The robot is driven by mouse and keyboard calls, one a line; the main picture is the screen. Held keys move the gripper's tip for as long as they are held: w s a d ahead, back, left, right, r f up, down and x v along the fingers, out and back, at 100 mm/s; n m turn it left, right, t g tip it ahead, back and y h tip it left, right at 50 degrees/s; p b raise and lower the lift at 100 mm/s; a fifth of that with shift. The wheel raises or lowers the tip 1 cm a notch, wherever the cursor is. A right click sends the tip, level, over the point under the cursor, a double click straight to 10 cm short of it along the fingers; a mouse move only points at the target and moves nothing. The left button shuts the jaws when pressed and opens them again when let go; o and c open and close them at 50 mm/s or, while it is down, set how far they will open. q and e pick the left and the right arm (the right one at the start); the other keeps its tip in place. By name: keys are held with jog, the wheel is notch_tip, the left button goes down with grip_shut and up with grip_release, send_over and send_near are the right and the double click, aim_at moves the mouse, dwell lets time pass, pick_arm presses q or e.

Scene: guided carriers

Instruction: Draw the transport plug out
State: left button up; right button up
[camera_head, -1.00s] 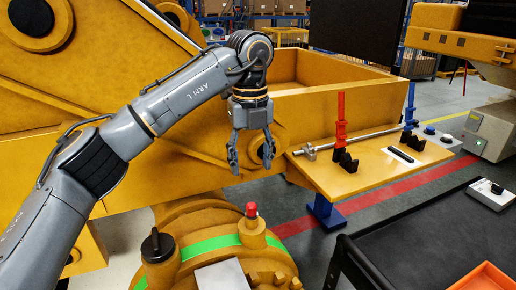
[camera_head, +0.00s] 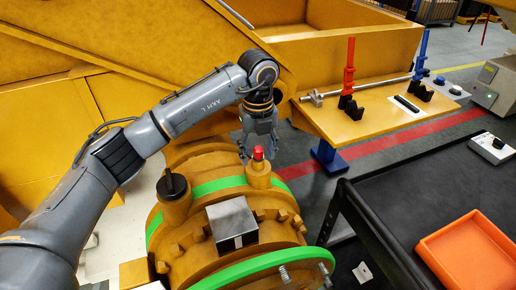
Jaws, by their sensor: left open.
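A small red-topped plug (camera_head: 258,153) stands upright in a yellow boss (camera_head: 258,174) on top of the round yellow housing (camera_head: 190,241). My left gripper (camera_head: 259,154) is open and points down at the red plug. In the picture its fingers lie to either side of the red top; whether they touch it I cannot tell. A black-capped fitting (camera_head: 172,184) stands in another boss to the left. My right gripper is not in view.
A grey metal block (camera_head: 232,222) and green bands lie on the housing. To the right is a black cart (camera_head: 400,196) with an orange tray (camera_head: 470,252). A yellow shelf (camera_head: 362,122) behind holds a rod, a red lever post (camera_head: 349,68) and a blue one (camera_head: 421,55).

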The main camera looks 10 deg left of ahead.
aim_at(258, 148)
pick_arm(q)
jog(key=shift+f, duration=0.1)
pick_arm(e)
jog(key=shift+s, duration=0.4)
pick_arm(q)
grip_shut()
jog(key=c, duration=0.9)
grip_release()
grip_shut()
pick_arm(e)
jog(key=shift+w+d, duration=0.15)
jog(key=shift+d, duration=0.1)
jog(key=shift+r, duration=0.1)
pick_arm(q)
jog(key=shift+r+p, duration=0.7)
jog(key=shift+r, duration=0.75)
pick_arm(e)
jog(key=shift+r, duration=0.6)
pick_arm(q)
jog(key=shift+r, duration=0.2)
jog(key=shift+r, duration=0.35)
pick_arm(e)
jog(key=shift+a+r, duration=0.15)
